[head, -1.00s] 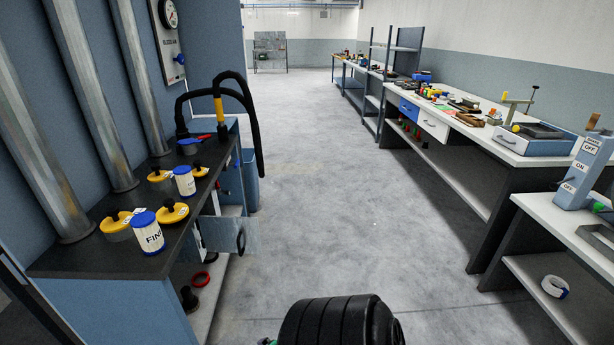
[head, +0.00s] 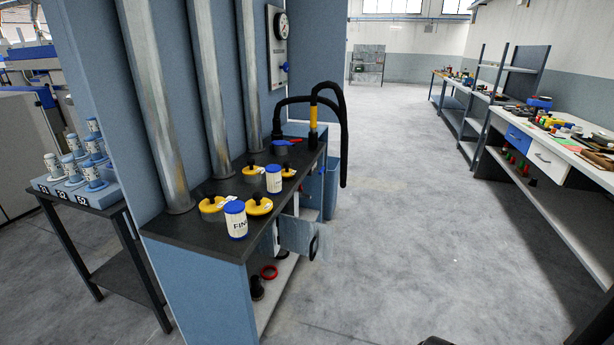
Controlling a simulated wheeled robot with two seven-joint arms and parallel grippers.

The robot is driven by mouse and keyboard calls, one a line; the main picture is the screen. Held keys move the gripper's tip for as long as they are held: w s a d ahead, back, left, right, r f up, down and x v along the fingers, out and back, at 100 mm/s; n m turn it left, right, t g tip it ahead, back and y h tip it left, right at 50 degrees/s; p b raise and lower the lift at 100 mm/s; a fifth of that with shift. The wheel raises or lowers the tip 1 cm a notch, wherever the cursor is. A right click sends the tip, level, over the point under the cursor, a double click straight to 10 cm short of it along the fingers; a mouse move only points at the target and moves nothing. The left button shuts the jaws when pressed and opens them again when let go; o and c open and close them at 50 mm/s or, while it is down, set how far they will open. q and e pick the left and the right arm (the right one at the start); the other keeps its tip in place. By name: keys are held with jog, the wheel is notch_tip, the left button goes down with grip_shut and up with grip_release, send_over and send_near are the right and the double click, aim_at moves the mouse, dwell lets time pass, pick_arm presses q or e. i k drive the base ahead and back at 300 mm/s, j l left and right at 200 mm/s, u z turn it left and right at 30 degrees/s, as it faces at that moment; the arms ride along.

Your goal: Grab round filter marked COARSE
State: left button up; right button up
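A white round filter with a blue cap (head: 237,222) stands upright near the front of the dark bench top; its label begins "FIN". A second white round filter with a blue cap (head: 273,181) stands farther back; its label is too small to read. No marking COARSE is legible. Neither of my grippers is in view.
The dark bench top (head: 183,233) stands against a blue panel with metal pipes. A black hose (head: 345,135) arches at its far end, and a small door (head: 298,238) juts from its front. A left stand (head: 103,208) holds several white-and-blue cylinders. The floor (head: 400,230) to the right is clear.

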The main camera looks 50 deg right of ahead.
aim_at(274, 178)
jog(key=k+z, duration=0.15)
jog(key=z, duration=1.05)
jog(key=i+l+u, duration=0.15)
jog(key=l+u, duration=0.15)
jog(key=i+l+u, duration=0.25)
jog(key=l+u, duration=0.3)
jog(key=l, duration=0.15)
jog(key=l+u, duration=0.3)
jog(key=i+l, duration=0.05)
jog(key=l, duration=0.05)
